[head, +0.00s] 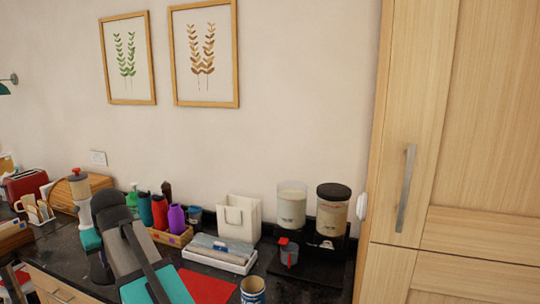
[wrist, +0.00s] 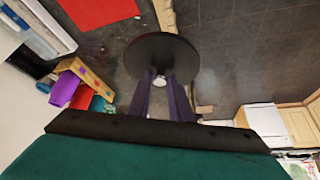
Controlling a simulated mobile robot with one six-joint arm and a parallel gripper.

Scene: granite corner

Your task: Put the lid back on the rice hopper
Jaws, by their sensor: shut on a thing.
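The lid (wrist: 180,48) is a dark round disc with a small pale knob (wrist: 160,80), seen in the wrist view. My gripper (wrist: 161,88) is shut on the knob, and the lid is held clear above the counter and floor. In the head view I cannot make out the lid or the gripper tips; my arm covers part of the left side. The rice hopper (head: 291,207) is a clear cylinder with whitish contents and no lid on top, at the back right of the counter. Its label is too small to read.
A second hopper (head: 333,212) with a dark lid stands just right of it. A red-handled cup (head: 289,254) is in front. A tall wooden cabinet (head: 470,130) bounds the right.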

